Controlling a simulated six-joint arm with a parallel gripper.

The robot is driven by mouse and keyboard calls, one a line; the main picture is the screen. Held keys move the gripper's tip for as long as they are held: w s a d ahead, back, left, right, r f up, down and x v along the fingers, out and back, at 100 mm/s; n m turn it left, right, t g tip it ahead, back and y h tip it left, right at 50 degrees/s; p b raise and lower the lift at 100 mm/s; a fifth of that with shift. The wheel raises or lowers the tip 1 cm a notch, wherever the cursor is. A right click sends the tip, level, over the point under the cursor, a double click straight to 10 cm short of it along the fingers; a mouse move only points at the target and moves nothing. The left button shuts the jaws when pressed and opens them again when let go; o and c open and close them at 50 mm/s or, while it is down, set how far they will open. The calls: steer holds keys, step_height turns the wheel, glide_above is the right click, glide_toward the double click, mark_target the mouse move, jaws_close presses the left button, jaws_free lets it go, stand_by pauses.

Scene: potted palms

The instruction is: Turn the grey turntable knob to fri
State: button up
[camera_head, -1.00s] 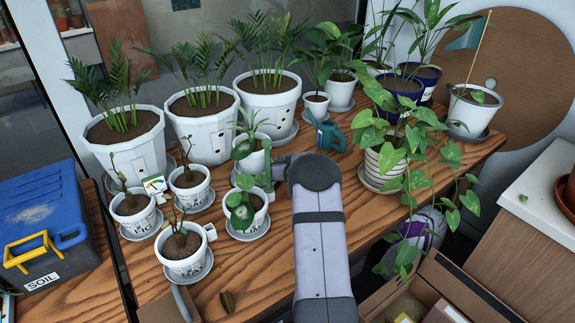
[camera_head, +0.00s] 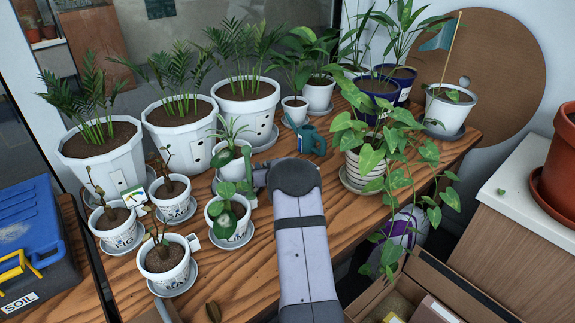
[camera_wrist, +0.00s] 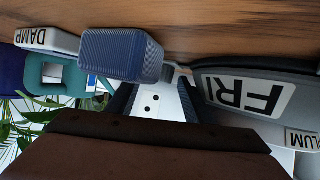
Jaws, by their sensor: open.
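In the head view my gripper (camera_head: 258,180) is mostly hidden behind my wrist, low over the table beside a small potted plant (camera_head: 228,215). In the wrist view a grey rounded rim (camera_wrist: 225,72), likely the turntable, carries a white FRI label (camera_wrist: 245,95). A narrow grey piece with an orange mark (camera_wrist: 184,72) lies just left of that label. A blue-grey ribbed block (camera_wrist: 120,55) adjoins it; I cannot tell whether it is the knob or a fingertip. My gripper is open, and contact with the knob cannot be told.
Large white planters (camera_head: 180,125) stand behind, and small labelled pots on saucers crowd the left. A teal watering can (camera_head: 312,140) and a trailing plant (camera_head: 375,150) are to the right. A DAMP label (camera_wrist: 30,37) shows in the wrist view. Bare wood (camera_head: 330,230) lies right of my arm.

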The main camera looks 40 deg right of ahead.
steer(key=shift+d+r+n+y+p, duration=0.2)
steer(key=shift+r+n+y+p, duration=0.15)
steer(key=shift+p, duration=0.75)
steer(key=shift+f+y+p, duration=0.1)
steer(key=shift+y+p, duration=0.15)
steer(key=shift+p, duration=0.1)
